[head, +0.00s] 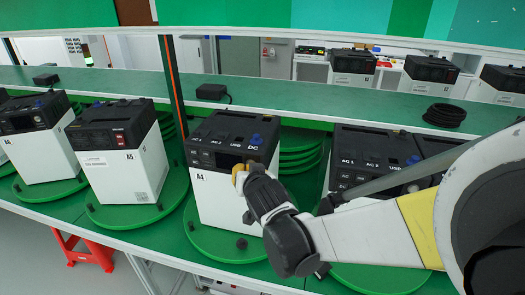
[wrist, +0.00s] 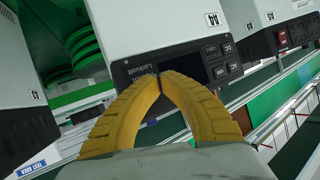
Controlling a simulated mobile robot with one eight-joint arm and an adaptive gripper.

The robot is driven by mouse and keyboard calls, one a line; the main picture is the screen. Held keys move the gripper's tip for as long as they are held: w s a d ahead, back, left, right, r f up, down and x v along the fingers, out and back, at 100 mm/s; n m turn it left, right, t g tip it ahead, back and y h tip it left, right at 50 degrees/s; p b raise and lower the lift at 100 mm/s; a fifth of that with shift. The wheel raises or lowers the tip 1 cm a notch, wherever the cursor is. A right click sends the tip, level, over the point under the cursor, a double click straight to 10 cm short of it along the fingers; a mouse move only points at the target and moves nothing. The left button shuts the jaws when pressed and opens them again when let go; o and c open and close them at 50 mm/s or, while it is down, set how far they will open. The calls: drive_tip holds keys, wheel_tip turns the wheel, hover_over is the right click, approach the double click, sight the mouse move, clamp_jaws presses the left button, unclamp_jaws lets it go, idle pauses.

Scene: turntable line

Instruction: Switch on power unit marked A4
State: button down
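Power unit A4 (head: 222,200) is a white box with a black top and control panel. It stands upright on a green round turntable plate, with its A4 label at the upper left of its front. My gripper (head: 240,174) is at the right part of its front panel edge. In the wrist view, the yellow fingers (wrist: 160,77) meet at their tips, with nothing seen between them. They overlap the dark panel (wrist: 182,66), beside its display and small buttons (wrist: 226,62). I cannot tell whether the tips touch it. The fingers hide part of the panel.
Unit A5 (head: 124,170) stands left of A4, with another unit (head: 38,135) beyond it. A further unit (head: 350,150) stands close on the right, partly behind my arm. A green shelf (head: 300,103) behind holds black adapters (head: 211,91) and a coiled cable (head: 444,115).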

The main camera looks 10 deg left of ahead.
idle(0.5)
drive_tip(key=shift+s, duration=0.7)
drive_tip(key=s, duration=0.5)
drive_tip(key=shift+a, duration=0.25)
idle(0.3)
